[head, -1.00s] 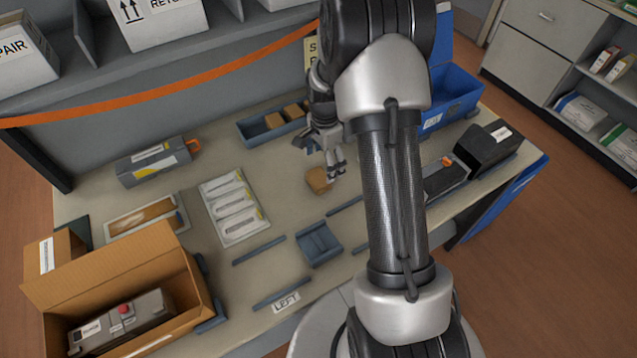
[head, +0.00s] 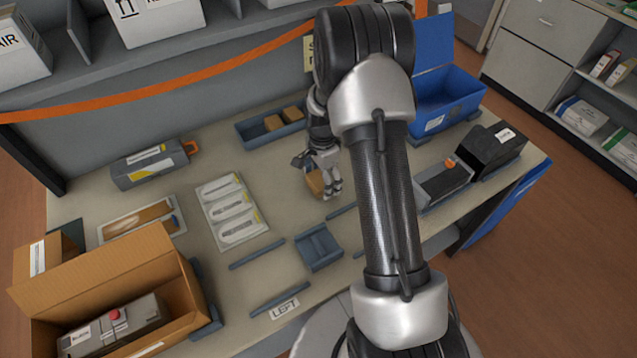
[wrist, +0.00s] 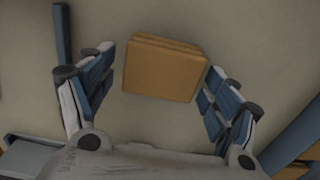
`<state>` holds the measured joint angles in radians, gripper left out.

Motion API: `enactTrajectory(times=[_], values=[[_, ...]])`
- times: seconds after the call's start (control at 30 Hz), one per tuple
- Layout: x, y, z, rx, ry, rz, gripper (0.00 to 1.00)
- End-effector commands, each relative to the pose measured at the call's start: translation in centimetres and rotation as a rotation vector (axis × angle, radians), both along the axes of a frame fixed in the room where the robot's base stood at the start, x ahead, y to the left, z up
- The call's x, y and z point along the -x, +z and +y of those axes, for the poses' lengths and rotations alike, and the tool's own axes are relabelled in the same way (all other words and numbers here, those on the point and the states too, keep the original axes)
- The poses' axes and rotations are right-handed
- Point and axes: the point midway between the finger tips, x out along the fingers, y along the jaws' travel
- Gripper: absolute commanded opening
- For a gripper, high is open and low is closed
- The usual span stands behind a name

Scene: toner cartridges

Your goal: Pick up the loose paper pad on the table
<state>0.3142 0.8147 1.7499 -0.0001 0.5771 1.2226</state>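The loose paper pad (wrist: 162,70) is a small tan-brown block lying on the table. In the wrist view it sits between and slightly beyond the two fingers of my gripper (wrist: 158,92). The fingers are spread, with a gap on each side of the pad. In the head view, my gripper (head: 332,194) is low over the table, and the pad (head: 315,183) shows just left of the fingers, partly hidden by them.
A blue-grey tray (head: 246,143) with similar brown pads stands behind. A blue fixture (head: 318,247) and thin rails lie in front. A blue bin (head: 445,108) and black cartridge (head: 492,150) are right. A cardboard box (head: 90,262) stands front left.

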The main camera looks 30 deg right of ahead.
Motion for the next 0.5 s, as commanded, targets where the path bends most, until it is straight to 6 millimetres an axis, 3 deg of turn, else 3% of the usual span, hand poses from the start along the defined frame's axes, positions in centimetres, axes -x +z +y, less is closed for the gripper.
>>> enactTrajectory(times=[0.4, 0.5], values=[[0.0, 0.02, 0.0, 0.0, 0.0, 0.0, 0.5], [0.0, 0.02, 0.0, 0.0, 0.0, 0.0, 0.5]])
